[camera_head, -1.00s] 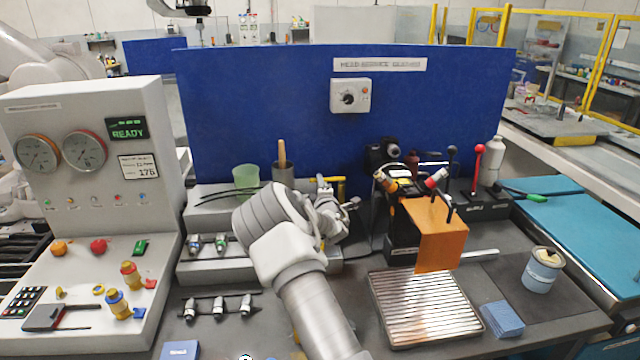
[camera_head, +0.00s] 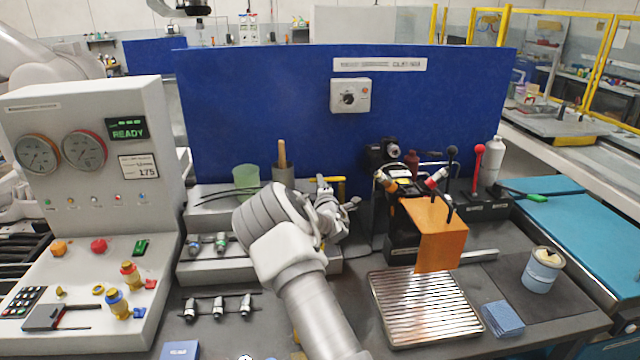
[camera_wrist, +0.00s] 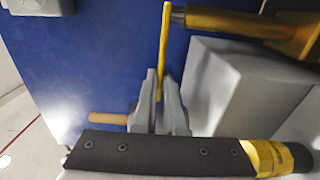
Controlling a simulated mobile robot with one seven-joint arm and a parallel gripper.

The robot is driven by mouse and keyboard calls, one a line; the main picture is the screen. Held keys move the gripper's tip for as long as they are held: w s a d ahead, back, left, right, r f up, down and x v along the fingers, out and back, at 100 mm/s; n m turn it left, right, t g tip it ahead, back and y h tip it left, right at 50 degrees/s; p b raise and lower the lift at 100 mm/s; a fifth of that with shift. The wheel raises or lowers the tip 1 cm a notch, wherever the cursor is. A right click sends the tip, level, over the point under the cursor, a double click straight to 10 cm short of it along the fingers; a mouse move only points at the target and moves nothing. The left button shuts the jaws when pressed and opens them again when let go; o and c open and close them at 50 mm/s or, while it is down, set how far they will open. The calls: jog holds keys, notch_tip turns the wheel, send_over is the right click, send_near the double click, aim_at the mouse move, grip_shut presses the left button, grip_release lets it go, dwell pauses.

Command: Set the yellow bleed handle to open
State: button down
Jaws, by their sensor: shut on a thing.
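The yellow bleed handle (camera_wrist: 165,40) is a flat bar in the wrist view, running from the top edge down between my fingers. A yellow valve body (camera_wrist: 235,22) with a grey stem lies to its right. My gripper (camera_wrist: 160,78) is shut on the lower end of the handle, one finger on each side. In the head view a yellow piece of the handle assembly (camera_head: 341,182) shows behind my gripper (camera_head: 336,202). My wrist and arm hide most of the handle there.
A blue panel (camera_head: 260,100) stands behind the bench. A grey block (camera_wrist: 235,90) is close right of the fingers, and a dark bar (camera_wrist: 150,155) crosses below them. An orange-covered unit (camera_head: 440,245) and ribbed tray (camera_head: 425,305) stand right of my arm.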

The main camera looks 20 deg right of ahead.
jog(key=shift+s+f+y+b, duration=0.1)
jog(key=shift+s+y+b, duration=0.05)
jog(key=shift+y+b, duration=0.45)
jog(key=shift+s+n, duration=0.1)
jog(key=shift+n, duration=0.3)
jog(key=c, duration=1)
grip_release()
jog(key=shift+s, duration=0.15)
jog(key=s, duration=0.5)
jog(key=s+a+b, duration=0.1)
jog(key=s, duration=0.5)
jog(key=s+a, duration=0.1)
jog(key=s, duration=0.5)
jog(key=shift+a+b, duration=0.15)
jog(key=shift+b, duration=0.25)
